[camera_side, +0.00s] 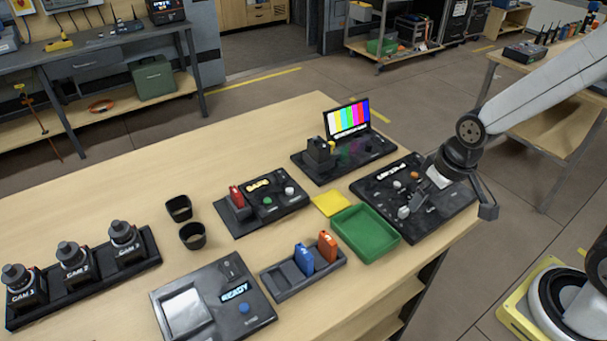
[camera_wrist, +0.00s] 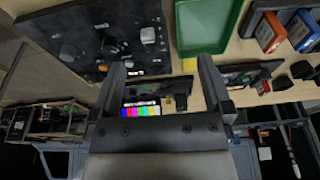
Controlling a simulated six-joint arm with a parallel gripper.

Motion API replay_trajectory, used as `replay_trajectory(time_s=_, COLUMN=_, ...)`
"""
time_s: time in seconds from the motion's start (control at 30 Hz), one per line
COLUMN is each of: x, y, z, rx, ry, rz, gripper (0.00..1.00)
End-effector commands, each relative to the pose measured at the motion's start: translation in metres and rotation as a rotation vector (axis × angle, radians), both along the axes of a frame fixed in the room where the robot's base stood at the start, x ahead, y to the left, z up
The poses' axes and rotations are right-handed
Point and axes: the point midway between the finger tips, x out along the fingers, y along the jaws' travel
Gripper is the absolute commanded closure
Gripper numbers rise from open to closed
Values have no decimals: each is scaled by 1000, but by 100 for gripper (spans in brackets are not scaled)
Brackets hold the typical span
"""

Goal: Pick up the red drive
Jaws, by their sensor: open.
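The red drive (camera_side: 237,196) stands upright in a slot at the left end of a black device (camera_side: 262,212) with a lit yellow display, in the middle of the bench. A small red patch (camera_wrist: 262,86) in the wrist view may be it, but I cannot tell for sure. My gripper (camera_side: 446,207) is open and empty above the black control panel (camera_side: 398,178) at the bench's right end, well to the right of the red drive. Its two fingers also show in the wrist view (camera_wrist: 162,68), apart with nothing between them.
A blue drive (camera_side: 304,260) and an orange drive (camera_side: 327,246) stand in a dark rack (camera_side: 285,287). A green tray (camera_side: 365,252) and yellow pad (camera_side: 331,204) lie between panel and device. Two dark cups (camera_side: 192,236), a colour-bar screen (camera_side: 348,119) and a READY unit (camera_side: 255,318) stand around.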

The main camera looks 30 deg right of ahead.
Motion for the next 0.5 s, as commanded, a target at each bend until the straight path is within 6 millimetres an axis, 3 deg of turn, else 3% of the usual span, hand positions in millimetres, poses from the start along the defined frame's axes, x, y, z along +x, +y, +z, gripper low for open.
replay_trajectory(time_s=0.27, x=38, y=15, z=-4, rx=104, ry=74, rz=-193, gripper=0)
replay_trajectory(time_s=0.5, x=91, y=44, z=-13, rx=263, ry=189, rz=-456, gripper=0)
